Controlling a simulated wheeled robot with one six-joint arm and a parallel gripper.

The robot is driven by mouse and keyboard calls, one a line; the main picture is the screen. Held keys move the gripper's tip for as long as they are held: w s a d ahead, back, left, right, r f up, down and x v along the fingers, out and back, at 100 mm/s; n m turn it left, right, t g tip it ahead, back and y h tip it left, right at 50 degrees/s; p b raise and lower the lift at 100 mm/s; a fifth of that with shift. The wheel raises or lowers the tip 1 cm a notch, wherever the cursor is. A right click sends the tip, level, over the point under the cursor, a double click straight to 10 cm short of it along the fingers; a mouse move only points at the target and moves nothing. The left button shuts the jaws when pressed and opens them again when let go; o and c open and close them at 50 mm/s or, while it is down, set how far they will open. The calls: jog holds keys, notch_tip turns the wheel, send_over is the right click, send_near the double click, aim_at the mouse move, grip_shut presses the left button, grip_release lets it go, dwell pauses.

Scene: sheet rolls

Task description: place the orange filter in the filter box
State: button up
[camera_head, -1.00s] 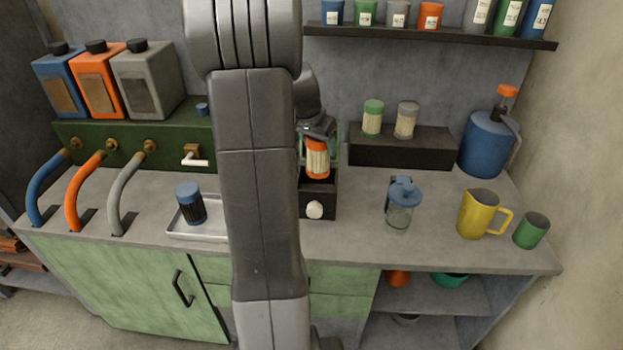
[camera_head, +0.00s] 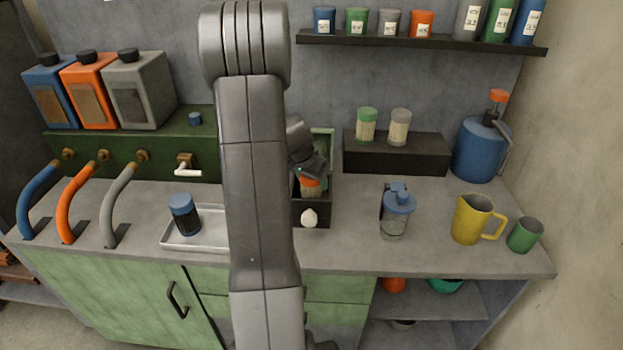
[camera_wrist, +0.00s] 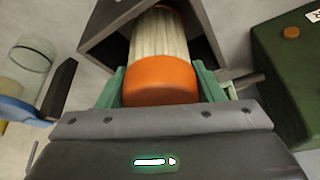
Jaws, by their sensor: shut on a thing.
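The orange filter (camera_head: 308,186) has an orange cap and a pale pleated body. In the wrist view the orange filter (camera_wrist: 161,78) is between the green fingers of my gripper (camera_wrist: 162,88), which is shut on it. The dark filter box (camera_head: 313,216), with a white knob on its front, stands on the counter right of my arm. The filter is upright with its lower part inside the box. In the wrist view the box wall (camera_wrist: 112,28) surrounds the pleated body. Whether the filter touches the bottom is hidden.
A metal tray (camera_head: 180,243) with a blue-capped filter (camera_head: 184,214) is left of my arm. A blue-lidded jar (camera_head: 396,213), a yellow jug (camera_head: 472,219) and a green cup (camera_head: 524,235) stand right. A dark riser (camera_head: 392,154) holds two filters at the back.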

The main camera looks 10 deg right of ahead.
jog(key=shift+f, duration=0.1)
jog(key=o, duration=0.9)
jog(key=v, duration=1.2)
jog(key=shift+b, duration=0.4)
